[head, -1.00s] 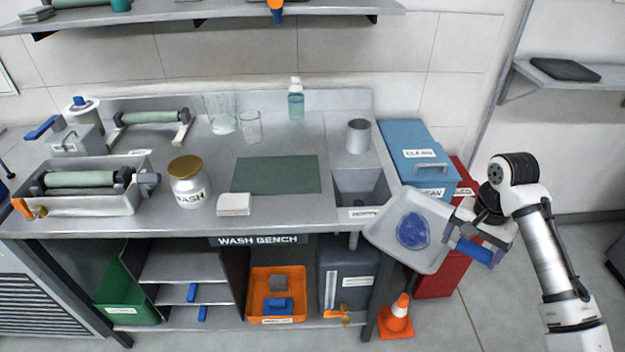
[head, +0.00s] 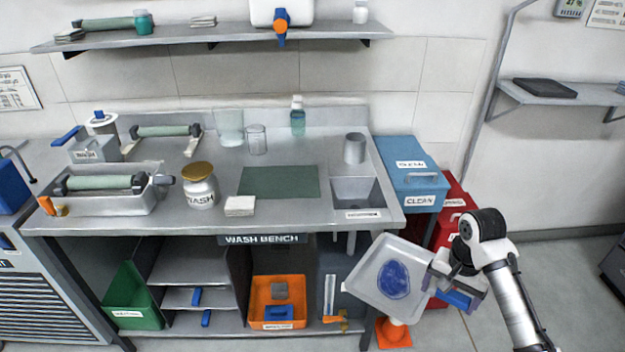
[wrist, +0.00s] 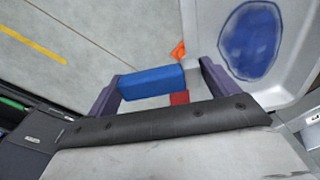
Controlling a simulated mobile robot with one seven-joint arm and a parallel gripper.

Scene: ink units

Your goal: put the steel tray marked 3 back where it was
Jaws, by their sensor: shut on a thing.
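The steel tray (head: 365,288) is pale grey and shallow, with a patch of blue ink (head: 395,280) inside it. It is held tilted in front of the right end of the wash bench, and no number shows on it. My gripper (head: 437,279) is shut on the tray's right edge. In the wrist view the tray (wrist: 293,85) and its blue patch fill the upper right, next to the jaws. Below the bench top, a rack (head: 185,272) of stacked grey shelves with blue tabs stands at the left.
The wash bench (head: 330,222) carries a lidded jar (head: 201,190), a green mat (head: 278,182), glasses and rollers. An orange bin (head: 272,314), a green bin (head: 133,300) and a dark container sit below. An orange cone (head: 393,336) stands on the floor under the tray. A blue CLEAN box (head: 412,175) is at the right.

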